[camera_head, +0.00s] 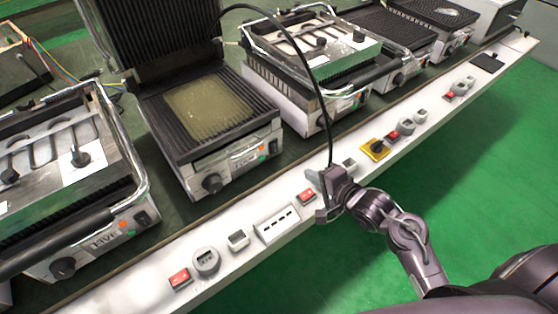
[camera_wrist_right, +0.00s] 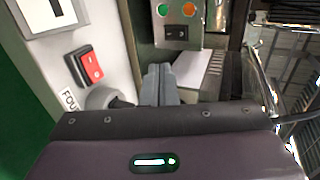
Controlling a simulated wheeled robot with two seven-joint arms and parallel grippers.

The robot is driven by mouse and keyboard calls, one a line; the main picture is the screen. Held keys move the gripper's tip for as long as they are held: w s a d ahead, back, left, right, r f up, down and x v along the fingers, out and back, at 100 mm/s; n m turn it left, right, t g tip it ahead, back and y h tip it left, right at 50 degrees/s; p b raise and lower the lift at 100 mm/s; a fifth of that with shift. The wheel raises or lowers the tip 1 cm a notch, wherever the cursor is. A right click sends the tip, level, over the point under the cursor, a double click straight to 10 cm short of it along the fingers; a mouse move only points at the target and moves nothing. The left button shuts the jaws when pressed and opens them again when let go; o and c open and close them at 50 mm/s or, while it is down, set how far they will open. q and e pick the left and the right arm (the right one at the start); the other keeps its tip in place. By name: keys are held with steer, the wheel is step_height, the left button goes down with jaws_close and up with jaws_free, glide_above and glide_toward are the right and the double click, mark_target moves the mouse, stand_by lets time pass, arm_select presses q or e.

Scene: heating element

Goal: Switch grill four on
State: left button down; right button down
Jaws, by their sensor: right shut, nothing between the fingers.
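A red rocker switch (camera_head: 307,196) is set in the white panel strip (camera_head: 222,235). It also shows in the right wrist view (camera_wrist_right: 90,66), in a black frame beside a partly hidden label (camera_wrist_right: 70,100) reading "FOU". My right gripper (camera_head: 322,200) is shut and empty, just right of this switch, over the strip. Its closed fingers (camera_wrist_right: 159,84) show in the right wrist view, apart from the switch. A grill (camera_head: 205,110) with its lid raised stands behind; its front has a small black switch (camera_wrist_right: 177,32) and orange and green lights. My left gripper is out of view.
Other grills (camera_head: 85,165) (camera_head: 315,55) line the dark bench. The strip carries another red switch (camera_head: 179,278), round grey sockets (camera_head: 206,260), a slotted white box (camera_head: 277,224) and a yellow-backed knob (camera_head: 375,149). A black cable hangs close to my right gripper. Green floor lies in front.

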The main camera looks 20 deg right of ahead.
mark_target(275, 153)
stand_by(0.3)
